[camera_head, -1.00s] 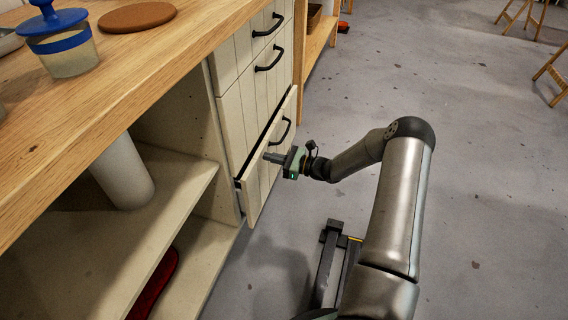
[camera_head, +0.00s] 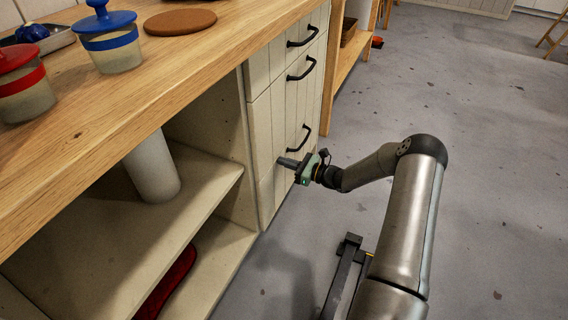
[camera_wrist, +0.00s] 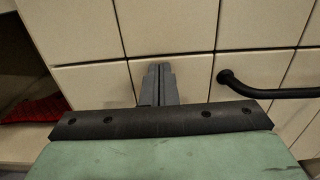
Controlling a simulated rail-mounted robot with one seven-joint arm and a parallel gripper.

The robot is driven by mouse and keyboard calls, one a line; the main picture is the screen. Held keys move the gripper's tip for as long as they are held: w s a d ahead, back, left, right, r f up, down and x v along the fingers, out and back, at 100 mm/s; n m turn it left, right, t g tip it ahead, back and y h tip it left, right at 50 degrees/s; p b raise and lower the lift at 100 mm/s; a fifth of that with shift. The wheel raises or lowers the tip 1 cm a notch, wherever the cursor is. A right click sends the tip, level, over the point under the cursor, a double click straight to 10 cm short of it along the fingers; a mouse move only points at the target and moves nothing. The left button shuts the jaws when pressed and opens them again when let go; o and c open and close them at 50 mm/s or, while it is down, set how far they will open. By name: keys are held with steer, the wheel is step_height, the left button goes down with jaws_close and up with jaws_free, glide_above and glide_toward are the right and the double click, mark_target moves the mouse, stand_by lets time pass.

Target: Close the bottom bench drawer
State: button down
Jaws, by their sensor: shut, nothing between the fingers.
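The bottom bench drawer (camera_head: 268,193) has a cream grooved front and a black handle (camera_head: 300,138). In the head view its front looks level with the drawers above it, and no gap shows along its edge. My gripper (camera_head: 281,162) is shut and empty, with its fingertips at the drawer front, left of the handle. In the wrist view the shut fingers (camera_wrist: 158,84) point at the cream front near a seam, and the handle (camera_wrist: 270,92) is to their right. I cannot tell whether the tips still touch the front.
Above are two more drawers with black handles (camera_head: 300,68). The wooden benchtop (camera_head: 120,110) holds jars with blue (camera_head: 107,40) and red lids (camera_head: 18,80). Open shelves (camera_head: 110,250) with a red item (camera_head: 170,285) are at left.

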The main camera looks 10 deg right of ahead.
steer(key=shift+w+a+r, duration=0.15)
steer(key=shift+w+a, duration=0.1)
steer(key=shift+a, duration=0.1)
steer(key=p+v, duration=0.4)
steer(key=v, duration=1.1)
steer(key=s+a+r+n+g+h+p, duration=0.1)
steer(key=s+a+r+n+g+p, duration=0.35)
steer(key=r, duration=0.45)
steer(key=s+a+r+n+g+h+p, duration=0.1)
steer(key=s+a+r+n+g+p, duration=0.35)
steer(key=r, duration=0.45)
steer(key=s+a+r+n+g+h+p, duration=0.2)
steer(key=a+r+n+g+p, duration=0.15)
steer(key=a+r+p, duration=0.4)
steer(key=s+r+n+h+p, duration=0.5)
steer(key=s+r, duration=0.5)
steer(key=r, duration=0.4)
steer(key=s+r+n+t+h+p, duration=0.1)
steer(key=s+r+n+h+p, duration=0.3)
steer(key=s+r+n+p, duration=0.4)
steer(key=s+d+r+p, duration=0.1)
steer(key=s+r+p, duration=0.1)
steer(key=r, duration=0.5)
steer(key=shift+s+h, duration=0.4)
steer(key=shift+s, duration=0.2)
steer(key=shift+n+t, duration=0.25)
